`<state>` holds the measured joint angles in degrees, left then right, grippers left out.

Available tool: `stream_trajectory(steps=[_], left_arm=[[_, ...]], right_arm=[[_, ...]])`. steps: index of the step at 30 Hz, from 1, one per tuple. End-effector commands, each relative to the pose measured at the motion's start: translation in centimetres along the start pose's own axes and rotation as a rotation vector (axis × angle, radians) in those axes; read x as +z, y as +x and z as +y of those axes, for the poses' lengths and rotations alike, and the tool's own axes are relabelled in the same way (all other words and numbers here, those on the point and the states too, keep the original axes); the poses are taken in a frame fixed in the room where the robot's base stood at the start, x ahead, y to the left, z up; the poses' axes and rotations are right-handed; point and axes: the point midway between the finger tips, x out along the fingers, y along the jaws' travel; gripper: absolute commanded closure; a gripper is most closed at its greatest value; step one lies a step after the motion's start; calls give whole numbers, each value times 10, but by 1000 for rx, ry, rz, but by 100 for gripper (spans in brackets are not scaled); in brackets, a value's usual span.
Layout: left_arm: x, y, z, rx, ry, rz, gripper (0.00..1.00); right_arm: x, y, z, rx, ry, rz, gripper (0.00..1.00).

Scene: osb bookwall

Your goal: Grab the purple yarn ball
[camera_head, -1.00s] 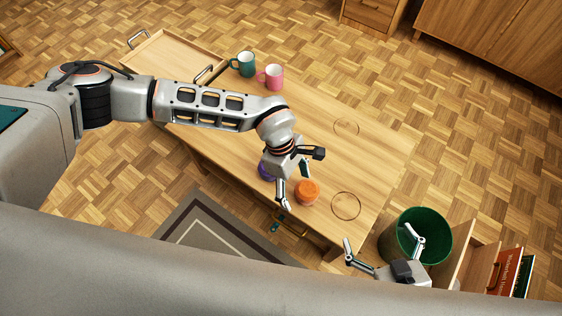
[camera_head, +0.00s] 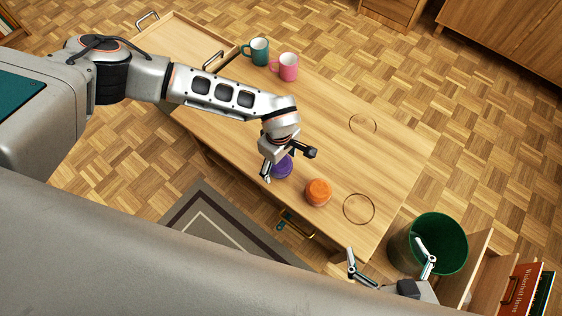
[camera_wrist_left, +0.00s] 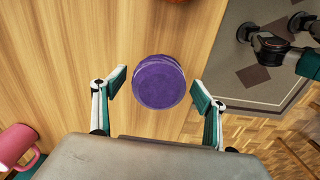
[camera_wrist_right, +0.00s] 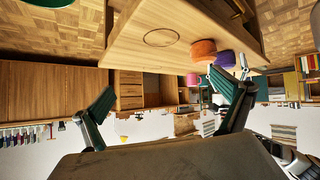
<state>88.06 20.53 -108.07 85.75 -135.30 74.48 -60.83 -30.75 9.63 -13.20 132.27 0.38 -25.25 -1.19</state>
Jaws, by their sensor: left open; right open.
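The purple yarn ball (camera_head: 283,168) sits on the wooden table near its front edge, partly hidden by my left gripper in the head view. In the left wrist view the purple yarn ball (camera_wrist_left: 159,82) looks squat and round and lies between and just beyond the fingertips. My left gripper (camera_wrist_left: 159,84) is open above it, one finger on each side, with gaps to the ball. My right gripper (camera_head: 391,262) is open and empty, off the table's near right end by the green bin. The purple ball also shows in the right wrist view (camera_wrist_right: 225,59).
An orange yarn ball (camera_head: 318,192) stands close to the right of the purple one. A teal mug (camera_head: 256,52) and a pink mug (camera_head: 286,66) stand at the back. A tray (camera_head: 178,50) lies at the far left. The green bin (camera_head: 440,243) stands beside the table.

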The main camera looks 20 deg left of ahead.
Motion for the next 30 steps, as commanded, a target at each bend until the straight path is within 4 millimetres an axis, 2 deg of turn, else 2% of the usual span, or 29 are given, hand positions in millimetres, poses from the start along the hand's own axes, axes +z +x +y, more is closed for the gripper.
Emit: stream_trajectory(steps=[1, 4, 8, 9, 13, 14, 24, 26, 30], left_arm=[[1, 9, -2, -6, -1, -4, 28], [0, 9, 0, 0, 0, -1, 28], [0, 7, 2, 4, 0, 0, 28], [0, 6, 2, 4, 0, 0, 33], [0, 7, 1, 3, 0, 0, 67], [0, 7, 1, 3, 0, 0, 70], [0, 4, 1, 3, 0, 0, 70], [0, -2, 2, 5, 1, 1, 70], [-2, -29, 5, 13, 1, 5, 70]], right_arm=[[-4, 2, -3, -5, 7, 11, 0], [-18, 4, -4, -8, 15, 42, 0], [-21, 4, -4, -7, 16, 47, 0], [-20, 3, -4, -6, 16, 46, 0], [-16, 3, -4, -6, 15, 36, 0], [-15, 3, -4, -6, 15, 33, 0], [-15, 2, -3, -3, 13, 32, 0], [-18, 2, -1, 0, 10, 36, 0], [-25, 0, 7, 14, -8, 40, 0]])
